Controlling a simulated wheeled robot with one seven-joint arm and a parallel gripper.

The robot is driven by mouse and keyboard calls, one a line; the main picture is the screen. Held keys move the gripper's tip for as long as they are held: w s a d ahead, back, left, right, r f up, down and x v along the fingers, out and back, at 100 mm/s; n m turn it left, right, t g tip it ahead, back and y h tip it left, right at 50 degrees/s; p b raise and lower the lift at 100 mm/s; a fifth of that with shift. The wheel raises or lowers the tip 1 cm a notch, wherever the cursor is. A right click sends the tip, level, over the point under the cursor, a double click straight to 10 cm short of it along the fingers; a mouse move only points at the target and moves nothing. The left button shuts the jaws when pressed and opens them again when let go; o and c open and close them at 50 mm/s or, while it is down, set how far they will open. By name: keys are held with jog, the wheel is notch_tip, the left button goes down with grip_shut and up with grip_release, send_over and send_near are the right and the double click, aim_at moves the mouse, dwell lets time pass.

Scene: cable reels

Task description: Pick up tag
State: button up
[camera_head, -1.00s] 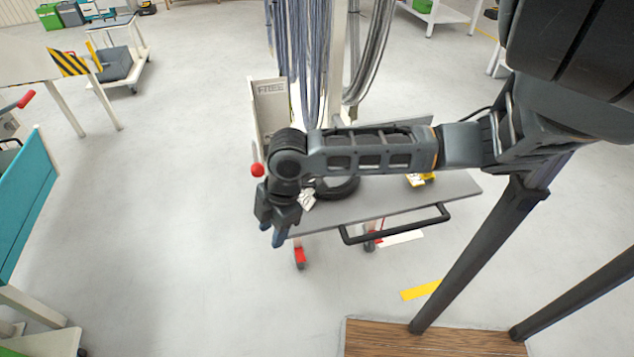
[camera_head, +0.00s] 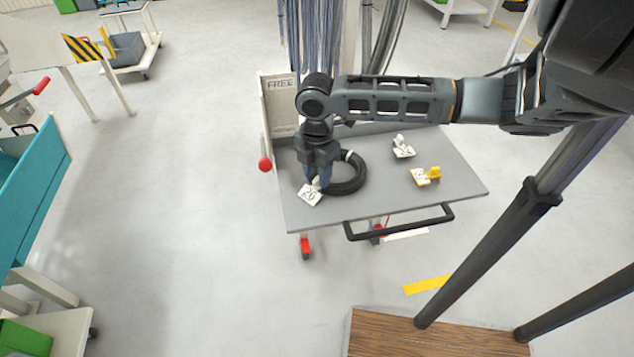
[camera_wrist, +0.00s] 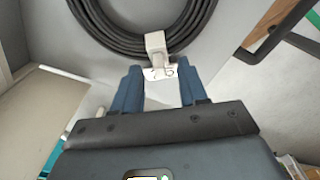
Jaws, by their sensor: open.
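A white tag (camera_head: 310,194) with dark digits lies at the near left side of a black cable coil (camera_head: 347,182) on the grey cart top. In the wrist view the tag (camera_wrist: 159,72) shows between and just beyond my fingertips, with a white block joining it to the coil (camera_wrist: 128,45). My gripper (camera_head: 317,183) points down beside the coil, right over the tag's upper edge. In the wrist view my gripper (camera_wrist: 161,82) is open, with blue fingers apart and nothing held. I cannot tell whether the fingers touch the tag.
A white tag piece (camera_head: 403,147) and a yellow one (camera_head: 426,176) lie farther right on the cart top (camera_head: 385,195). A black handle (camera_head: 400,225) runs along the front edge. A panel marked FREE (camera_head: 281,108) and hanging cables (camera_head: 315,35) stand behind.

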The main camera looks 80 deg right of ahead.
jog(key=shift+f, duration=0.35)
grip_shut()
